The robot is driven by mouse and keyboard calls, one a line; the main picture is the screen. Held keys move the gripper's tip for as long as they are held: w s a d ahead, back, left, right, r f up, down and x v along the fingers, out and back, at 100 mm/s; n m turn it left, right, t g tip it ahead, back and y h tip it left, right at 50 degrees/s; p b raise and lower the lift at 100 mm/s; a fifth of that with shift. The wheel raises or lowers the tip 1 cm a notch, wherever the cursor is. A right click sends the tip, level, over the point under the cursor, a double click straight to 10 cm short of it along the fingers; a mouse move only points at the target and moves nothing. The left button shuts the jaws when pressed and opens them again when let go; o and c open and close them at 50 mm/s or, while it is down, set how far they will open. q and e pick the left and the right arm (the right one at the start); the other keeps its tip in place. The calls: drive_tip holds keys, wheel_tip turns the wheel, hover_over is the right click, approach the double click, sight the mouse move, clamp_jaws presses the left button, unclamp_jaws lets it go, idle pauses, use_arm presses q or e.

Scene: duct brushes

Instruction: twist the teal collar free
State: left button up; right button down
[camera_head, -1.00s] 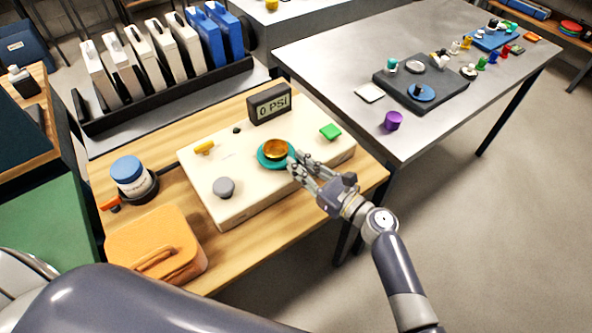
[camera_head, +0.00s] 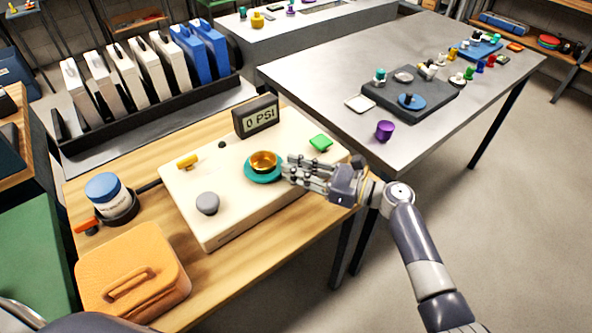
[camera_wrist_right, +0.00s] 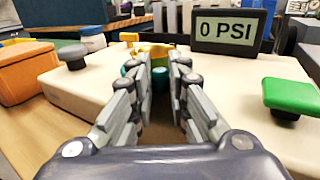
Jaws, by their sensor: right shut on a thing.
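The teal collar (camera_head: 256,176) is a ring around the brass cup (camera_head: 263,160) on the cream panel box (camera_head: 225,222). My right gripper (camera_head: 288,170) reaches it from the right, shut on the collar's right edge. In the right wrist view the collar (camera_wrist_right: 160,78) shows as a small teal piece between the fingers, with the brass cup (camera_wrist_right: 152,52) behind. The fingers hide part of the collar. The display (camera_head: 257,117) on the box reads 0 PSI. My left gripper is not in view.
On the box are a grey knob (camera_head: 207,203), a yellow handle (camera_head: 187,161) and a green knob (camera_head: 320,142). A blue-lidded jar (camera_head: 103,188) and an orange case (camera_head: 132,275) stand to the left. A metal table (camera_head: 330,75) stands behind at right.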

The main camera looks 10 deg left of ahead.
drive_tip(key=c, duration=1.5)
unclamp_jaws()
drive_tip(key=shift+c, duration=0.2)
drive_tip(key=d, duration=0.4)
drive_tip(key=s+d, duration=0.1)
drive_tip(key=d, duration=0.6)
drive_tip(key=shift+s+d, duration=0.4)
